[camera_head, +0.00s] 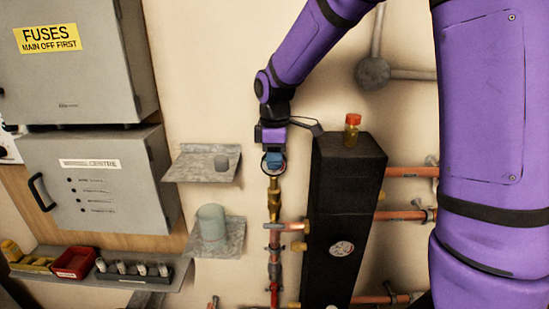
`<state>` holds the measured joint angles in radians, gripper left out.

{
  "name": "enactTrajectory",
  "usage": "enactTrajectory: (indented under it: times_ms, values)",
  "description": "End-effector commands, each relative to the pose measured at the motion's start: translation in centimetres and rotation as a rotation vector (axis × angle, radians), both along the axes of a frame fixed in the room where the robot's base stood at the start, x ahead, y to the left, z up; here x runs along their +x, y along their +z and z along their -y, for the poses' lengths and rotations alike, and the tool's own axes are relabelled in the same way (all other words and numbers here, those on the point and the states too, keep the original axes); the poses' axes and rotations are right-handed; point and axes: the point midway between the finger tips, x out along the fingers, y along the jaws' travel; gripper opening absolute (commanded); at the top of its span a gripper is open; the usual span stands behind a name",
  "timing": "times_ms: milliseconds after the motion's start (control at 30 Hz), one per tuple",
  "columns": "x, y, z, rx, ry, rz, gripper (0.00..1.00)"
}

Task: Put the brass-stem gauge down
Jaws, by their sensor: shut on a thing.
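My gripper (273,158), with blue fingertips, points down and is shut on the gauge (272,166), a small round dial with a dark rim. The fingers cover most of the dial, so its face cannot be read. A brass stem or fitting (274,198) shows straight below it, upright and in line with the vertical copper pipe (275,245). I cannot tell where the gauge's stem ends and the pipe's fitting begins, or whether they touch.
Left are a small metal shelf (190,172) with a grey cylinder and a lower shelf (228,240) with a grey-green cup (211,222). Grey cabinets (98,185) stand further left.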

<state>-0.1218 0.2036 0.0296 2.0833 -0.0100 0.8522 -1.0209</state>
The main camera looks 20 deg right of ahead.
Motion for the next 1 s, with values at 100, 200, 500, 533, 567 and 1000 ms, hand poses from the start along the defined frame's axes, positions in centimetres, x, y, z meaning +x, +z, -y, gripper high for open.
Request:
enactTrajectory:
  times_ms: [100,200,500,533,567,1000]
  values:
    - [0.0,0.0,0.0,0.0,0.0,0.0,0.0]
    - [0.0,-0.3,0.0,0.0,0.0,0.0,0.0]
    - [0.0,-1.1,0.0,-0.001,0.0,-0.001,0.0]
    - [0.0,-1.1,0.0,-0.001,0.0,-0.001,0.0]
    - [0.0,-1.2,0.0,-0.001,0.0,-0.001,0.0]
    - [0.0,-1.2,0.0,0.0,0.0,0.0,0.51]
